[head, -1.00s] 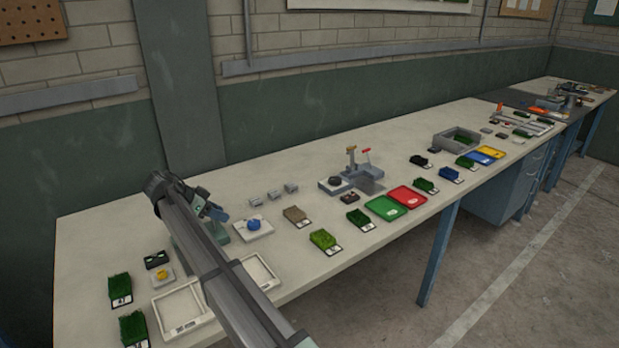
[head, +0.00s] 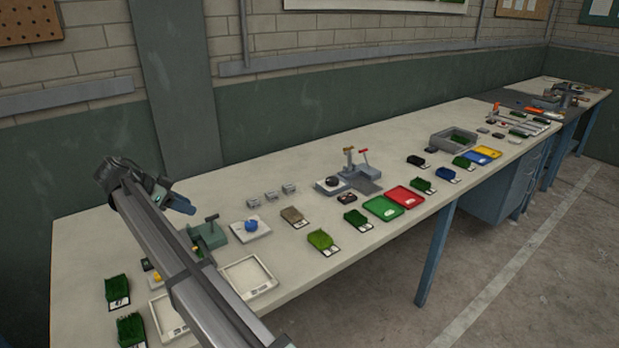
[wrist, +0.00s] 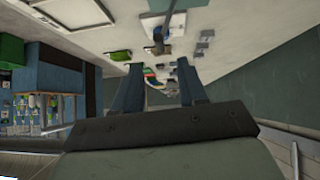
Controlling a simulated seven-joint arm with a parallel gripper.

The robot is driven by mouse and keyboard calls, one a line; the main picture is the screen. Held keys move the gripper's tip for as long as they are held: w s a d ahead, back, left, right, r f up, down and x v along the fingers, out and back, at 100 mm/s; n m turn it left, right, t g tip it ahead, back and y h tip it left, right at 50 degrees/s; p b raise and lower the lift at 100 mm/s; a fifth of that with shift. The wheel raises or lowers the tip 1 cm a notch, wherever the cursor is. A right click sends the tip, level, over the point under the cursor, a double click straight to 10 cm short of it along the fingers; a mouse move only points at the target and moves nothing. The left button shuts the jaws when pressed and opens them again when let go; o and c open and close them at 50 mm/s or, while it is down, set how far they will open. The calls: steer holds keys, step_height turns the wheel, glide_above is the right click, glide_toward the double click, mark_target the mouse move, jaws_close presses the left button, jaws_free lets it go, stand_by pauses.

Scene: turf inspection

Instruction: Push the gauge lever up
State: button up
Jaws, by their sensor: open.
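A green bench device (head: 208,237) with an upright lever topped by a dark crossbar handle (head: 211,218) stands on the bench, just right of my arm. Farther along, a grey fixture (head: 360,180) carries two upright levers, one with an orange-brown handle (head: 349,150) and one with a red handle (head: 364,152). I cannot tell for certain which is the gauge lever. My gripper (head: 188,207) is above the bench, left of and apart from the green device. In the wrist view my gripper (wrist: 159,66) is open and empty, with a blue-grey post (wrist: 166,28) beyond the fingers.
A white block with a blue knob (head: 251,228) sits right of the green device. White trays (head: 248,277) and turf samples (head: 117,289) lie nearer. Red (head: 404,196) and green (head: 382,208) trays lie farther right. The wall (head: 100,185) is behind the bench.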

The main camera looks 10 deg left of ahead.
steer(key=w+d+f+t, duration=0.1)
steer(key=w+d, duration=1.1)
steer(key=d, duration=0.3)
steer(key=w+d+f+t, duration=0.1)
steer(key=w+d, duration=1.1)
steer(key=d, duration=0.4)
steer(key=shift+w+d+f+t+h, duration=0.2)
steer(key=shift+w+t+h, duration=0.1)
steer(key=shift+t, duration=0.1)
